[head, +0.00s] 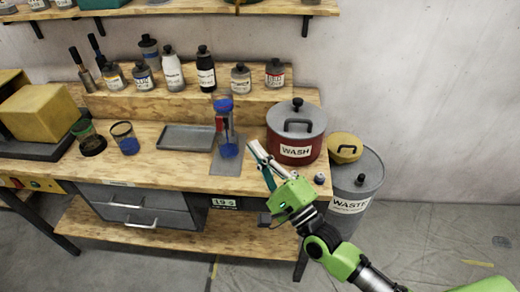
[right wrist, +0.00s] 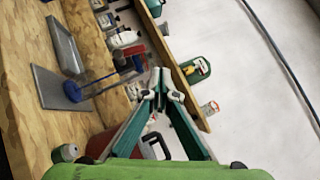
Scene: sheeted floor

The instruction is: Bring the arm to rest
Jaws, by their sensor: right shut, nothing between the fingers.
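My right gripper (head: 255,147) reaches in from the lower right in the head view, green with slim teal and grey fingers. Its fingers are together and hold nothing. The fingertips appear just left of the red pot labelled WASH (head: 285,149), in front of the bench; I cannot tell the exact gap. In the right wrist view the closed fingertips (right wrist: 161,80) meet in a point, with the bench on the left and the wall on the right. My left gripper is in neither view.
The wooden bench (head: 180,178) bears a stand with blue parts (head: 228,150), a grey tray (head: 187,138) and two small cups (head: 124,138). Several bottles (head: 172,72) stand on a raised step. A grey WASTE bin (head: 352,203) stands right of the bench.

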